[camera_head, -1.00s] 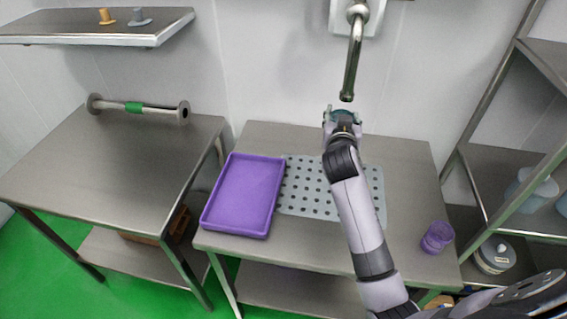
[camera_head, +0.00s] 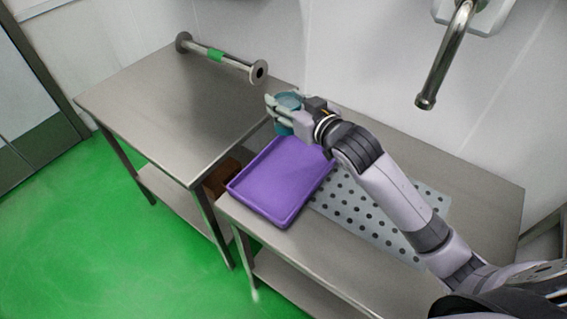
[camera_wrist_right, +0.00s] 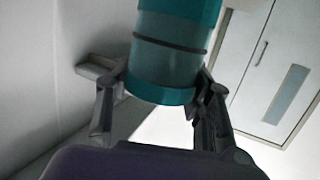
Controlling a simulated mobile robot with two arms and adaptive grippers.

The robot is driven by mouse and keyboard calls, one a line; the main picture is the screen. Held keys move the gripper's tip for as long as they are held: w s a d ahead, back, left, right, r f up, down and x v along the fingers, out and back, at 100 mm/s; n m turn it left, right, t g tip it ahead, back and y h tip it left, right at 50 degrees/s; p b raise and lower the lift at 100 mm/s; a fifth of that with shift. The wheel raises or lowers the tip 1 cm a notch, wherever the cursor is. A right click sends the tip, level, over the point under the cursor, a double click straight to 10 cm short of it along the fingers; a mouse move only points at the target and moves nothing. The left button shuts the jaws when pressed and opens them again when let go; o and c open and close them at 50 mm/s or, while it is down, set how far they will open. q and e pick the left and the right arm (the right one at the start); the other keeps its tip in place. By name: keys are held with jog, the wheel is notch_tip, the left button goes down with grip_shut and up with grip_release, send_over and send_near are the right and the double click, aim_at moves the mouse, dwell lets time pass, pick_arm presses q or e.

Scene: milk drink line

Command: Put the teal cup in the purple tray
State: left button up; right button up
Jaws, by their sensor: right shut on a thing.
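The teal cup (camera_head: 288,100) is held between the fingers of my right gripper (camera_head: 280,113), above the back end of the purple tray. In the right wrist view the cup (camera_wrist_right: 168,60) stands between the two fingers of the right gripper (camera_wrist_right: 160,88), which are shut on its sides. The purple tray (camera_head: 268,217) lies on the metal table, left of the perforated grey mat, and looks empty; the gripper hides part of its back edge. My left gripper is not in view.
The perforated grey mat (camera_head: 372,213) lies right of the tray. A steel spout (camera_head: 440,65) hangs from the wall at the right. A brown box (camera_head: 221,178) sits below, between the tables.

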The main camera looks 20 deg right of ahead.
aim_at(291, 131)
jog(key=f, duration=0.7)
jog(key=shift+a+f, duration=0.15)
jog(key=shift+a, duration=0.1)
notch_tip(291, 131, down, 10)
jog(key=shift+d+f+p, duration=0.1)
jog(key=shift+d+p, duration=0.05)
jog(key=shift+p, duration=0.35)
jog(key=shift+f, duration=0.3)
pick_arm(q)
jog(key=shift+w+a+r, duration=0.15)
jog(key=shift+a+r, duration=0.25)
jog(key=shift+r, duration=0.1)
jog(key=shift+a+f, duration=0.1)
pick_arm(e)
jog(key=shift+f, duration=0.15)
